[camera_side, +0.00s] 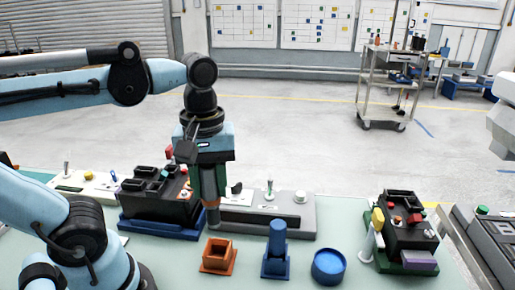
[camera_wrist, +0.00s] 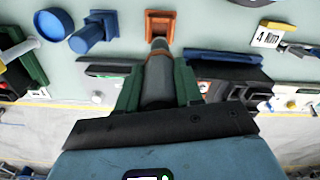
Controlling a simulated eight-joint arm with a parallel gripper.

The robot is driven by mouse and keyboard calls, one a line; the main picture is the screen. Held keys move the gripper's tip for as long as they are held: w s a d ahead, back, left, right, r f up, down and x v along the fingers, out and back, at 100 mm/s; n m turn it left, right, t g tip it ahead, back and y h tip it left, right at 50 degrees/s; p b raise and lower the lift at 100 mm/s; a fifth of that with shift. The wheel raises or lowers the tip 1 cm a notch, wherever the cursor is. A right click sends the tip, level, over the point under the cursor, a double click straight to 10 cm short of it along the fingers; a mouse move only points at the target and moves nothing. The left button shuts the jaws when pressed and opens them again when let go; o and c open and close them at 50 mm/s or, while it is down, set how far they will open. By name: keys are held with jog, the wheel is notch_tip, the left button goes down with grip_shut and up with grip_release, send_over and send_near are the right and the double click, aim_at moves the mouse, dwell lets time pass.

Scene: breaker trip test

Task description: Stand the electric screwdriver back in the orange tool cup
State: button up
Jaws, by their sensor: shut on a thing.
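My gripper (camera_side: 209,180) points down over the table, left of the picture's middle. Its green fingers are shut on the electric screwdriver (camera_wrist: 157,82), a grey body with an orange-brown lower end. In the side view the screwdriver's lower end (camera_side: 213,215) shows below the fingers, roughly upright. The orange tool cup (camera_side: 218,257) stands on the table, nearer the side camera than the screwdriver. In the wrist view the cup (camera_wrist: 161,17) lies just beyond the screwdriver's end. The screwdriver looks outside the cup; whether its end is clear of the table I cannot tell.
A blue holder with a blue upright piece (camera_side: 276,248) and a round blue dish (camera_side: 328,267) stand right of the cup. Behind are a black breaker unit on a blue base (camera_side: 160,200) and a grey panel (camera_side: 270,218). Another unit on a green base (camera_side: 405,230) stands right.

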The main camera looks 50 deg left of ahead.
aim_at(215, 227)
jog(key=shift+f, duration=2.85)
jog(key=shift+f, duration=2.75)
jog(key=o, duration=1.1)
jog(key=shift+r, duration=0.1)
jog(key=shift+r, duration=5.95)
jog(key=shift+w+a+f+m+t, duration=0.3)
jog(key=shift+w+f+m+t, duration=0.8)
jog(key=shift+m, duration=0.85)
jog(key=shift+w+a+f+m+t, duration=0.3)
jog(key=shift+w+f+m+t, duration=0.4)
jog(key=shift+w+m+t, duration=1)
jog(key=shift+w+a+f+m+t, duration=0.3)
jog(key=shift+w+f+m+t, duration=0.55)
jog(key=shift+m, duration=1.4)
